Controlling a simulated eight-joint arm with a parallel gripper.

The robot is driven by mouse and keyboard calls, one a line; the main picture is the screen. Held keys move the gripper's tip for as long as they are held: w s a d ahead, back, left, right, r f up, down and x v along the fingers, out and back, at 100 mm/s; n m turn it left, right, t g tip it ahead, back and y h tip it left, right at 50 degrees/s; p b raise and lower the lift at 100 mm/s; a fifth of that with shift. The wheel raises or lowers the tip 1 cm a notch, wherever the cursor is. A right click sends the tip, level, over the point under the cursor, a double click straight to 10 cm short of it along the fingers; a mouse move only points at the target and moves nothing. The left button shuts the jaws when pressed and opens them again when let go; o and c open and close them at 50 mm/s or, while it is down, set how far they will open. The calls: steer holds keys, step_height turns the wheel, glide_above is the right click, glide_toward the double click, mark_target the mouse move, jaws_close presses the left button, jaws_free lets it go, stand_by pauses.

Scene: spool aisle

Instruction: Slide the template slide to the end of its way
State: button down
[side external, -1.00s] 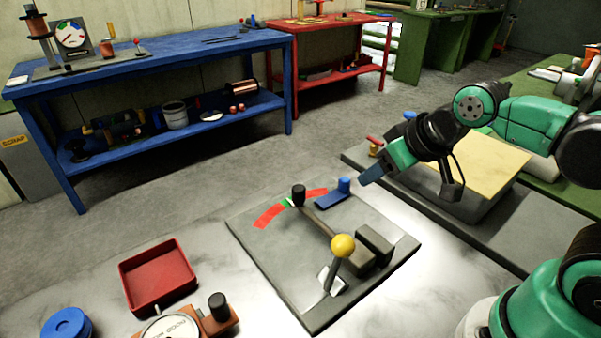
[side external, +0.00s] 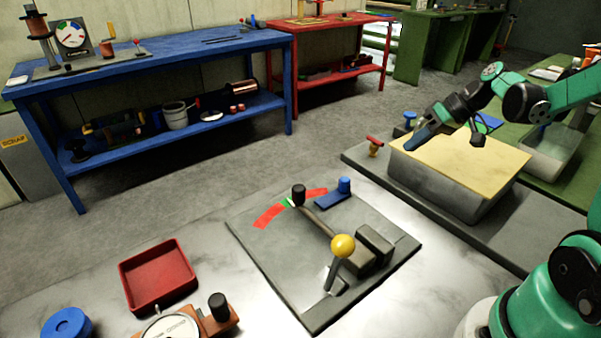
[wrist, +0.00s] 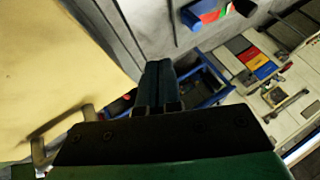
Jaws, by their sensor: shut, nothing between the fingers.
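A pale yellow panel (side external: 460,160) lies flat on a grey box at the right; it also fills the left of the wrist view (wrist: 50,70). No part is marked as the template slide, and I cannot tell for sure which one it is. A blue knob (side external: 410,117) stands behind the panel's far left corner. Another blue-knobbed piece (side external: 335,199) sits on a grey plate, beside a red and green arc. My gripper (side external: 412,143) is shut and empty near the panel's left corner. Its closed fingers (wrist: 158,68) show in the wrist view. Contact with anything cannot be told.
The grey plate (side external: 250,250) carries a black-knobbed bar and a yellow-balled lever (side external: 343,246). A red-handled brass fitting (side external: 374,146) stands left of the box. A red tray (side external: 158,275) lies at the lower left. A blue bench (side external: 150,58) stands behind open floor.

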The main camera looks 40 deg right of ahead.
steer(key=shift+f, duration=0.1)
stand_by(0.3)
steer(key=x, duration=0.9)
steer(key=shift+w+a+f, duration=0.1)
steer(key=shift+w+f, duration=0.1)
steer(key=shift+f, duration=0.05)
steer(key=a, duration=0.1)
steer(key=w+a, duration=0.1)
steer(key=a, duration=0.1)
steer(key=shift+f, duration=0.1)
steer(key=shift+a, duration=0.45)
glide_toward(321, 202)
steer(key=x, duration=0.4)
steer(key=shift+w+a+f, duration=0.15)
steer(key=shift+w+f, duration=0.1)
